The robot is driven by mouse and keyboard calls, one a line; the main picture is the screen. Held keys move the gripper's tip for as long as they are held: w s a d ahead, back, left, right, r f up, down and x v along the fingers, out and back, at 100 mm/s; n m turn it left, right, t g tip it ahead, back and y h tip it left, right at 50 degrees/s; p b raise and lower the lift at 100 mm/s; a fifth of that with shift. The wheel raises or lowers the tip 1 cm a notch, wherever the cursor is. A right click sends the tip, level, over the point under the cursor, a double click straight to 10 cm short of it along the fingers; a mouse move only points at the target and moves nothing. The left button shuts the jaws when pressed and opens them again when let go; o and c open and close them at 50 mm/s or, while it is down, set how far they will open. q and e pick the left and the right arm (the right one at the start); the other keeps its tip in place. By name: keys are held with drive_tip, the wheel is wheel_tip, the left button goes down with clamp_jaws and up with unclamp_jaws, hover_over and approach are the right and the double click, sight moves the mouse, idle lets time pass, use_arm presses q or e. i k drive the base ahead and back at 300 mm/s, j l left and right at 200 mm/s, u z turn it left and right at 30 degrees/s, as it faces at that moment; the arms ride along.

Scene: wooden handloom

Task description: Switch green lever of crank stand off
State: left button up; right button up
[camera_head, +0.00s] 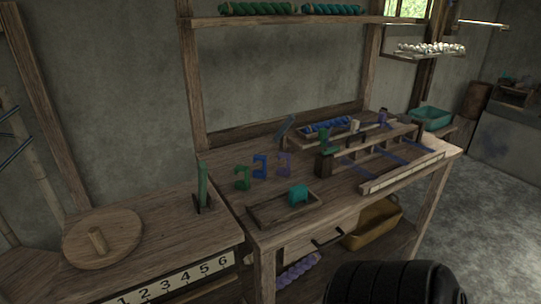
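The green lever (203,184) stands nearly upright in a small dark bracket at the right rear of the crank stand (165,240), in the left half of the head view. The stand's top also carries a round wooden crank disc (103,238) with a short peg. A number strip (180,279) runs along its front. Neither of my grippers shows in the view. A black rounded part at the bottom right looks like part of my own body. Nothing touches the lever.
A yellow bin (372,226) sits below. Space above the stand is clear.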

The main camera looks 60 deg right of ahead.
sight(202, 167)
drive_tip(key=k+l+z, duration=0.2)
drive_tip(key=l, duration=0.55)
drive_tip(key=l+z, duration=0.2)
drive_tip(key=l, duration=0.55)
